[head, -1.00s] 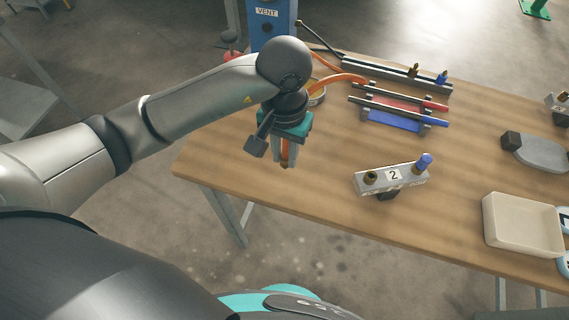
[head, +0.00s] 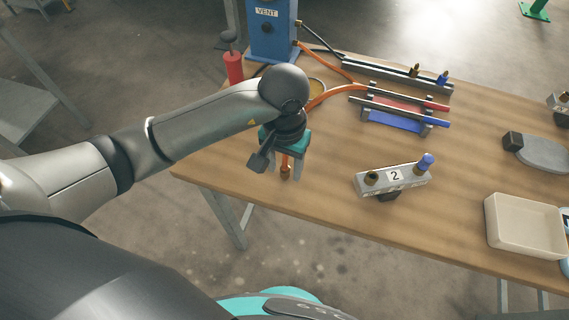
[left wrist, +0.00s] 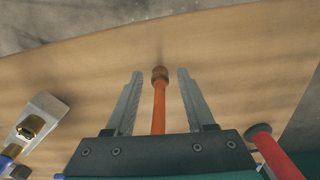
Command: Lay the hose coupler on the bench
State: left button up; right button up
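The hose coupler is a brass end piece (head: 285,172) on an orange hose (head: 330,93). It also shows in the left wrist view as a brass tip (left wrist: 160,73) on the orange hose (left wrist: 159,108). My left gripper (head: 285,174) is over the near left part of the bench (head: 325,184). In the left wrist view its two fingers (left wrist: 160,75) stand apart, one on each side of the hose, with a gap on both sides. The coupler is between the fingertips; I cannot tell for sure whether it touches the bench. My right gripper is not in view.
A metal block marked 2 (head: 394,177) with brass and blue fittings stands right of the gripper. Behind are a red and blue rack (head: 400,115), a blue VENT post (head: 272,35) and a red cylinder (head: 233,68). A beige tray (head: 524,226) is at right.

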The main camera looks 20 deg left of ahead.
aim_at(284, 164)
pick_arm(q)
notch_tip(284, 164, up, 12)
jog(key=p, duration=0.1)
jog(key=shift+r, duration=0.15)
dwell(0.5)
